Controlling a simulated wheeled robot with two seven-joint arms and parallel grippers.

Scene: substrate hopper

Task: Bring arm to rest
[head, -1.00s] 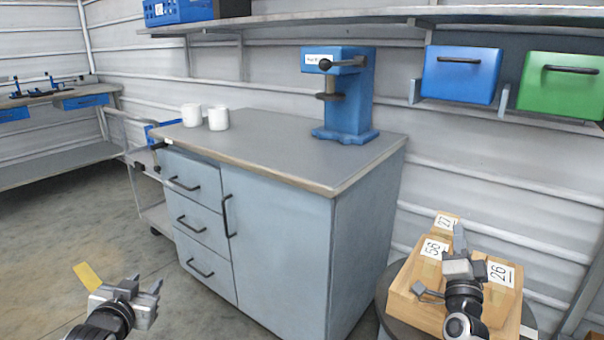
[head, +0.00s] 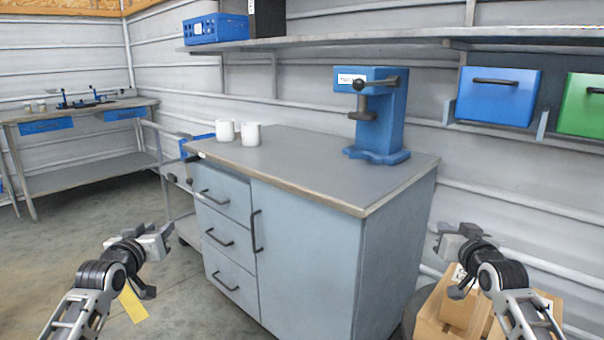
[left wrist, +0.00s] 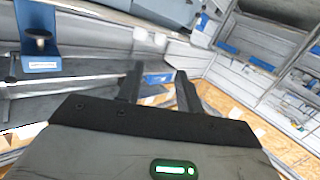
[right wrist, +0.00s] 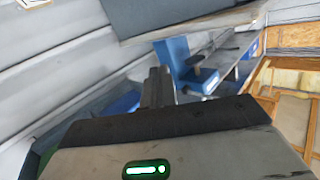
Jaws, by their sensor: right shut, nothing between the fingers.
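My left gripper (head: 157,264) is at the lower left of the head view, raised over open floor and left of the cabinet. Its two fingers stand apart with nothing between them in the left wrist view (left wrist: 159,76). My right gripper (head: 447,250) is at the lower right of the head view, in front of the wooden boxes and right of the cabinet. Its fingers are together and hold nothing in the right wrist view (right wrist: 158,76). Both forearms come up from the bottom edge, roughly mirrored.
A grey cabinet (head: 306,240) carries two white mugs (head: 250,134) and a blue press (head: 378,115). Numbered wooden boxes (head: 440,318) sit on a round stand below my right arm. A yellow strip (head: 132,305) lies on the floor. A blue bin (head: 498,96) is on the shelf.

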